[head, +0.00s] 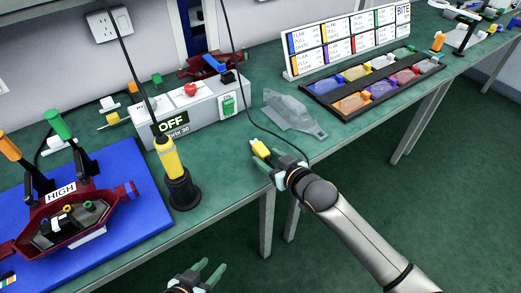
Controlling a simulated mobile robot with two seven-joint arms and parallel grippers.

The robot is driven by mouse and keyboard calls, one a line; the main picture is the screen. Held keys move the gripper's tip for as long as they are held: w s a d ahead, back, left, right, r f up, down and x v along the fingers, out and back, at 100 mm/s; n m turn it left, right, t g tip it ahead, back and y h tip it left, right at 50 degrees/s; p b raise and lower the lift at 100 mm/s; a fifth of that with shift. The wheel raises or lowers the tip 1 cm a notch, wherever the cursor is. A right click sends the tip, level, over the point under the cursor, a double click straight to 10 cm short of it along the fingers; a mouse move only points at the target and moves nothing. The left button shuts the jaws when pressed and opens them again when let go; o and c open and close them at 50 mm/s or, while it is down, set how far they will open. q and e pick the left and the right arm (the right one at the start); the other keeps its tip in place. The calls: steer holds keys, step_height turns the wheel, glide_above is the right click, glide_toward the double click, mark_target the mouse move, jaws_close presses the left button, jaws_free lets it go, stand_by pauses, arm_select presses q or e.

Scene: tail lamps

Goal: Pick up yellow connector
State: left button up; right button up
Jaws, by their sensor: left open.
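A small yellow connector (260,147) shows at the tips of my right gripper (266,158), at the front edge of the green table. The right gripper's pale green fingers lie on both sides of the yellow piece and look closed on it; the contact itself is partly hidden. My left gripper (202,274) is at the bottom edge of the head view, below the table front, open and empty. Another small yellow piece (113,119) lies at the back left beside the grey box.
A yellow tool stands in a black holder (183,190) left of my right gripper. A clear plastic lamp cover (292,113) lies just behind it. A black tray (400,90) of coloured parts is at the back right. A blue mat (145,225) carries a red lamp housing (25,240).

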jaws_close()
arm_select(q)
steer(key=shift+s+f, duration=0.15)
steer(key=shift+s, duration=0.15)
arm_select(e)
steer(key=shift+r+p, duration=0.7)
steer(key=shift+p, duration=0.15)
step_height(320, 180, up, 2)
steer(key=shift+r+p, duration=0.1)
steer(key=shift+p, duration=1.15)
steer(key=r+p, duration=0.1)
steer(key=s+r+p, duration=0.1)
steer(key=p, duration=0.1)
steer(key=shift+s+r, duration=0.1)
steer(key=shift+s, duration=0.2)
arm_select(q)
steer(key=a+r+p, duration=0.1)
steer(key=r+p, duration=0.4)
steer(key=r, duration=0.2)
steer(key=s+a+r+p, duration=0.1)
steer(key=a+r+p, duration=0.1)
steer(key=r+p, duration=0.2)
steer(key=shift+s+a+r+n+y+p, duration=0.3)
steer(key=shift+r+n+y+p, duration=0.1)
steer(key=shift+r, duration=1)
arm_select(e)
steer(key=s+r, duration=0.7)
steer(key=s, duration=0.5)
steer(key=shift+s+a, duration=0.2)
steer(key=shift+a, duration=0.1)
